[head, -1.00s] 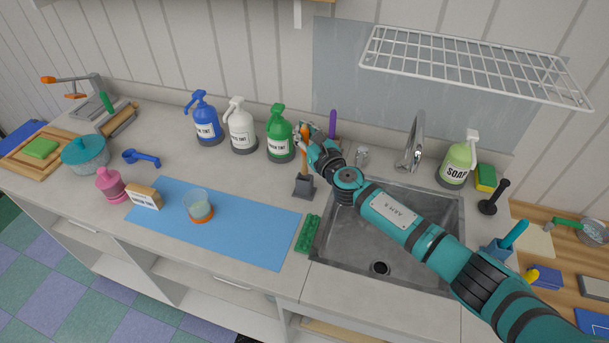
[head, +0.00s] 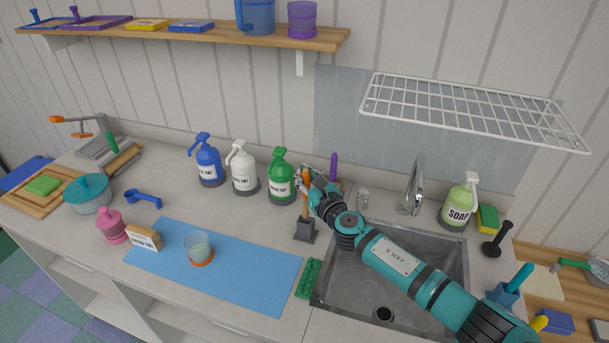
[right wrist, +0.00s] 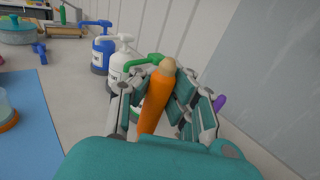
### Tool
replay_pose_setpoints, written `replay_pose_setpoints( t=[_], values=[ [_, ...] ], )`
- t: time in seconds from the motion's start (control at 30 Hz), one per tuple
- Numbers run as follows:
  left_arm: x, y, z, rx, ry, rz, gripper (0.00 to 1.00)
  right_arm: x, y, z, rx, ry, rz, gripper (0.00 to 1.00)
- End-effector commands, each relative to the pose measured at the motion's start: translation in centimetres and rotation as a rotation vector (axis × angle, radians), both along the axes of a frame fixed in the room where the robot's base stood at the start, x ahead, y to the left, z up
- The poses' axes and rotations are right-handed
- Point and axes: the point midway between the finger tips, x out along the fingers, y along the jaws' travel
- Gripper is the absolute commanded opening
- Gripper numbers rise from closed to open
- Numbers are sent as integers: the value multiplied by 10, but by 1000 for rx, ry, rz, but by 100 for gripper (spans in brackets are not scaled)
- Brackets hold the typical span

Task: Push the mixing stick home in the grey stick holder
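The orange mixing stick (head: 305,207) stands about upright with its lower end in the grey stick holder (head: 304,232), on the counter left of the sink. How deep it sits inside is hidden. My right gripper (head: 307,178) is at the stick's upper part, its fingers on both sides, and looks shut on it. In the right wrist view the orange stick (right wrist: 156,103) runs between the fingers (right wrist: 165,85), its pale rounded top sticking out. The holder is hidden there. My left gripper is not in view.
Green (head: 281,178), white (head: 243,170) and blue (head: 208,163) pump bottles stand left of the stick. A purple stick (head: 334,168) stands close behind the gripper. A green block (head: 308,278) lies in front, by the sink (head: 340,283). A blue mat (head: 225,263) holds a cup (head: 198,247).

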Motion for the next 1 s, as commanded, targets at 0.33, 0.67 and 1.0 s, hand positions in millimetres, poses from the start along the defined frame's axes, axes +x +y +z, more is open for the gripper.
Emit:
replay_pose_setpoints(
  t=[0.33,0.67,1.0],
  values=[
    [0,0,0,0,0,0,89,0,0,0,1,0,0,0],
    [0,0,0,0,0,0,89,0,0,-1,0,0,0,0],
    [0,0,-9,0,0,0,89,0,0,-9,1,0,0,0]
  ],
)
